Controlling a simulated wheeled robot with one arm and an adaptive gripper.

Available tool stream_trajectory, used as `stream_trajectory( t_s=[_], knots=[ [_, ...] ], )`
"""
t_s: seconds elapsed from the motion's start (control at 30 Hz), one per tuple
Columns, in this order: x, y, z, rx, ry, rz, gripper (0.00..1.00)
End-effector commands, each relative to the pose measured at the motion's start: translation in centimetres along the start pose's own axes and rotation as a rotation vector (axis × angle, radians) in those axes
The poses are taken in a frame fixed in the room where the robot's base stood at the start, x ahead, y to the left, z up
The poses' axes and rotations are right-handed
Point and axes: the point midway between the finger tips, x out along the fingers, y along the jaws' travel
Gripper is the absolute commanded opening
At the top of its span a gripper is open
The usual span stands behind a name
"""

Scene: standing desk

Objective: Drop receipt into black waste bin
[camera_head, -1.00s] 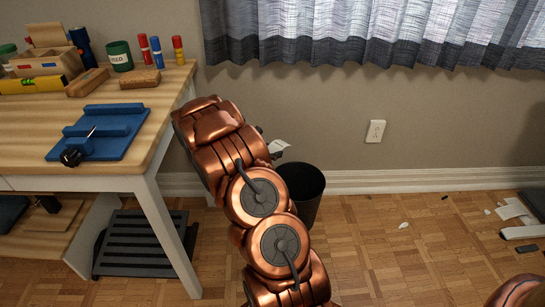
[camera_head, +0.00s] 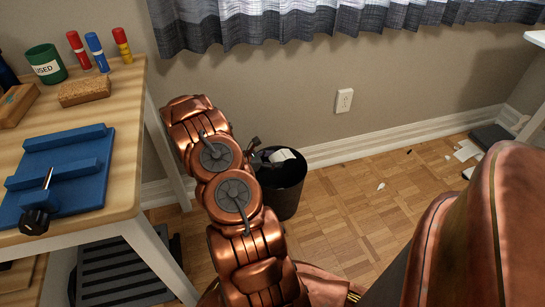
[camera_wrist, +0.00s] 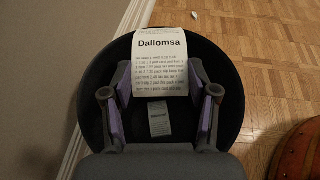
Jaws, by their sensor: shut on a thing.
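The receipt (camera_wrist: 161,60) is a white printed slip headed "Dallomsa". My gripper (camera_wrist: 160,78) is shut on it, with a finger at each side. In the head view the receipt (camera_head: 282,155) shows as a white patch at the bin's mouth, beside my gripper (camera_head: 263,158), which is partly hidden by my arm. The black waste bin (camera_head: 285,196) stands on the floor by the wall. In the wrist view the bin (camera_wrist: 218,62) opens around and below the fingers, with the receipt's top end near its far rim. A small grey printed paper (camera_wrist: 159,122) shows lower, between the fingers.
A wooden desk (camera_head: 120,190) with a blue fixture (camera_head: 60,175), a cork-coloured block (camera_head: 85,91), markers and a green can stands at the left. A wall with an outlet (camera_head: 344,100) is behind the bin. White scraps (camera_head: 467,150) lie on the floor at the right.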

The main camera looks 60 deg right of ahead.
Motion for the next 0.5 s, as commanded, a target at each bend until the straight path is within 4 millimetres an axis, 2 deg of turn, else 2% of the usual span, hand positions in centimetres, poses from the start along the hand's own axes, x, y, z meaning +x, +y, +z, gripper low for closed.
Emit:
stream_trajectory(
  t_s=[0.03, 0.23, 0.5],
  knots=[
    [0.3, 0.0, -0.8, -0.002, 0.000, 0.000, 0.50],
    [1.2, 0.0, -2.7, 0.001, 0.000, -0.001, 0.50],
    [1.7, -0.1, -3.7, 0.002, 0.000, -0.002, 0.50]
  ],
)
